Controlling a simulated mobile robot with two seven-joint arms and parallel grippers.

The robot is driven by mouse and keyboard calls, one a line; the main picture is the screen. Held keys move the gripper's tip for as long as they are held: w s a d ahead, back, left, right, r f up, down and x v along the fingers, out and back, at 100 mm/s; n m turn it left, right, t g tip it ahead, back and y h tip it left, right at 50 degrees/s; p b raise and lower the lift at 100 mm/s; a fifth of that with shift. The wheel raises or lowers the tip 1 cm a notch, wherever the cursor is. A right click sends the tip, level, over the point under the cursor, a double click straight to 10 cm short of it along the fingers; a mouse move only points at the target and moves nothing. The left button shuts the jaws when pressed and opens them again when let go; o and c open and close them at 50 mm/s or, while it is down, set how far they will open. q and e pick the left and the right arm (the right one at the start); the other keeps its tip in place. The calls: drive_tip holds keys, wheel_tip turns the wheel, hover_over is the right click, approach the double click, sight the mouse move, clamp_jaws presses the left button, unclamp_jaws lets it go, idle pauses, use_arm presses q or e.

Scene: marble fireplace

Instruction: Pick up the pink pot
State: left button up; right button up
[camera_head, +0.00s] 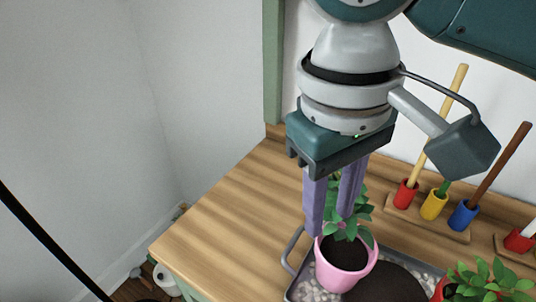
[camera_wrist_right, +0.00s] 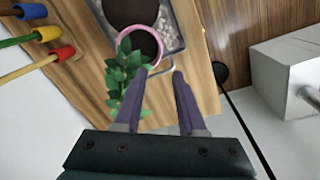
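The pink pot (camera_head: 342,280) holds dark soil and a leafy green plant (camera_head: 355,222). It stands upright in a grey tray (camera_head: 288,252) of pebbles on the wooden table. My right gripper (camera_head: 329,226) points down with its purple fingers apart, at the pot's rim and beside the plant. In the right wrist view the open fingers (camera_wrist_right: 160,72) have a clear gap, and the pot's pink rim (camera_wrist_right: 139,27) lies just beyond them; the leaves are by the left finger. Contact with the pot cannot be told. My left gripper is not in view.
Red, yellow and blue cups (camera_head: 433,206) with rods stand on a wooden rack at the back right. Another potted plant (camera_head: 483,284) is at the lower right. Dark soil (camera_head: 386,285) lies beside the pink pot. The table's left part (camera_head: 225,215) is clear.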

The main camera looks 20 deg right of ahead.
drive_tip(key=f, duration=0.1)
drive_tip(key=b, duration=0.1)
hover_over(322, 253)
wheel_tip(322, 253, down, 4)
wheel_tip(322, 253, down, 6)
drive_tip(key=shift+r+b, duration=0.25)
drive_tip(key=shift+b, duration=0.45)
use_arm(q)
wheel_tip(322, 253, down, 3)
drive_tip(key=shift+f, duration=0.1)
use_arm(e)
drive_tip(key=shift+c, duration=0.2)
clamp_jaws()
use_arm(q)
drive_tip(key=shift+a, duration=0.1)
